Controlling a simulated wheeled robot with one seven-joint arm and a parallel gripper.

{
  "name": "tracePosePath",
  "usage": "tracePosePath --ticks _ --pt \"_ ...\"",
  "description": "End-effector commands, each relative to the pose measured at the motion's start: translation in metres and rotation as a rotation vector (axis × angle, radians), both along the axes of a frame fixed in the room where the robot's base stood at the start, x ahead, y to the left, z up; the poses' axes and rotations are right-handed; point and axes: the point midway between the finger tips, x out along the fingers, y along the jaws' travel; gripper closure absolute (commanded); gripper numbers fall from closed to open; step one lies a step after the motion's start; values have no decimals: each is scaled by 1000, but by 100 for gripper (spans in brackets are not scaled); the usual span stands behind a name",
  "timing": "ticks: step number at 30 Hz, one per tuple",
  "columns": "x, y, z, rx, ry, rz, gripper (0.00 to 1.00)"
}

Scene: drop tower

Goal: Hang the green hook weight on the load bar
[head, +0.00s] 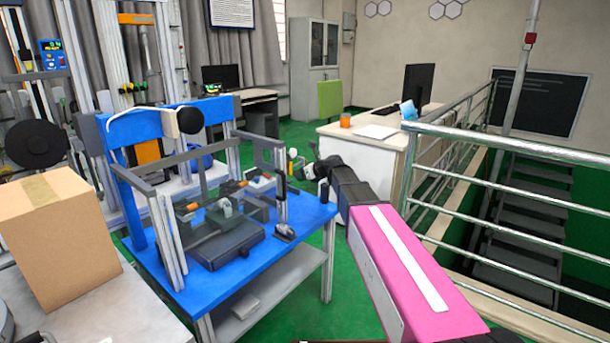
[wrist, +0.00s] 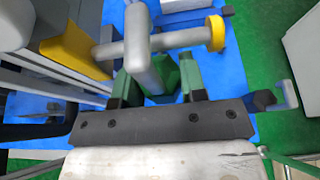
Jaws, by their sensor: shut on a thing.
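In the wrist view my gripper (wrist: 158,78) is shut on the green hook weight (wrist: 170,76), whose green body shows between the two fingers. A grey round bar with a yellow end cap (wrist: 215,34), seemingly the load bar (wrist: 182,40), crosses just beyond the fingertips. I cannot tell whether the hook touches it or is around it. In the head view my gripper (head: 305,170) is beside the right end of the blue table's frame; the weight cannot be made out there.
The blue table (head: 290,262) carries a grey frame and a dark machine (head: 225,245). A cardboard box (head: 55,240) stands at the left. A metal railing (head: 510,150) and stairs are to the right. A desk (head: 365,150) stands behind.

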Motion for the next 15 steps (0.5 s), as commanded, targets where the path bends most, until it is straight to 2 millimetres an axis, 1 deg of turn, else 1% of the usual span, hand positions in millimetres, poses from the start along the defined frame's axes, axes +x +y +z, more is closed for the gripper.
tracePosePath --ticks 8,15 --pt "12 15 0 1 0 1 100" --pt "10 13 -11 2 0 1 100"
